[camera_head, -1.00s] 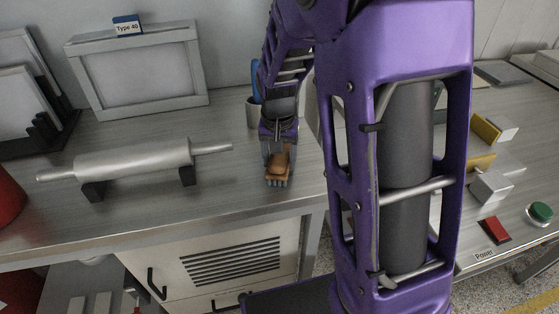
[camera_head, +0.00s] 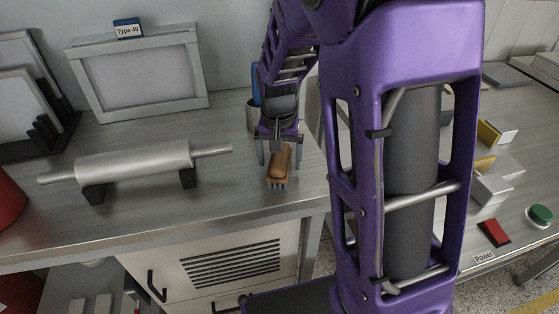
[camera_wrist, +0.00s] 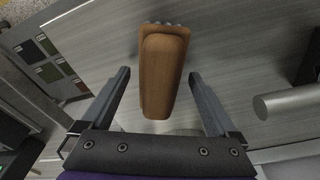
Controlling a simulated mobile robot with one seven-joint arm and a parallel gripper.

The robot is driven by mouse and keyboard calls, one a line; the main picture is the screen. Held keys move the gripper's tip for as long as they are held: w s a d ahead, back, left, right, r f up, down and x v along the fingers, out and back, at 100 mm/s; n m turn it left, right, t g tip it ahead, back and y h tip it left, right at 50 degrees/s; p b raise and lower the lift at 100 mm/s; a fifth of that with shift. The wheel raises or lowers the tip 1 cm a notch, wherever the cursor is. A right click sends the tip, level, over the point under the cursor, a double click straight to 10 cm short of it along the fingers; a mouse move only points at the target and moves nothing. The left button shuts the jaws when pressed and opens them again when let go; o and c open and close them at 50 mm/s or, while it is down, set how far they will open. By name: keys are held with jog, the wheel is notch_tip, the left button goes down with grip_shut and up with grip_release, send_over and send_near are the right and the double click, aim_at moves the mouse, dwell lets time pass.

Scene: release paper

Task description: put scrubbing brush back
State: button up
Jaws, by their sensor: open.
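The scrubbing brush (camera_head: 279,163) has a brown wooden back and pale bristles. It rests on the metal bench near its front right edge, and it also shows in the wrist view (camera_wrist: 163,72). My gripper (camera_head: 276,160) is open at the brush. In the wrist view, the two fingers of my gripper (camera_wrist: 158,73) stand apart to the left and right of the brush, with a gap on each side. The fingers do not touch it.
A metal roller (camera_head: 134,163) lies on black supports to the left. A framed screen (camera_head: 139,75) stands behind it. A grey cup (camera_head: 253,116) with a blue-handled item stands behind my gripper. Another bench on the right holds blocks and a green button (camera_head: 541,214).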

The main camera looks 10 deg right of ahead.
aim_at(279, 159)
jog(key=r, duration=0.3)
jog(key=s+r+p, duration=0.1)
jog(key=r, duration=0.3)
jog(key=r+p, duration=0.1)
jog(key=r, duration=0.3)
jog(key=shift+s+a, duration=0.15)
jog(key=shift+a, duration=0.1)
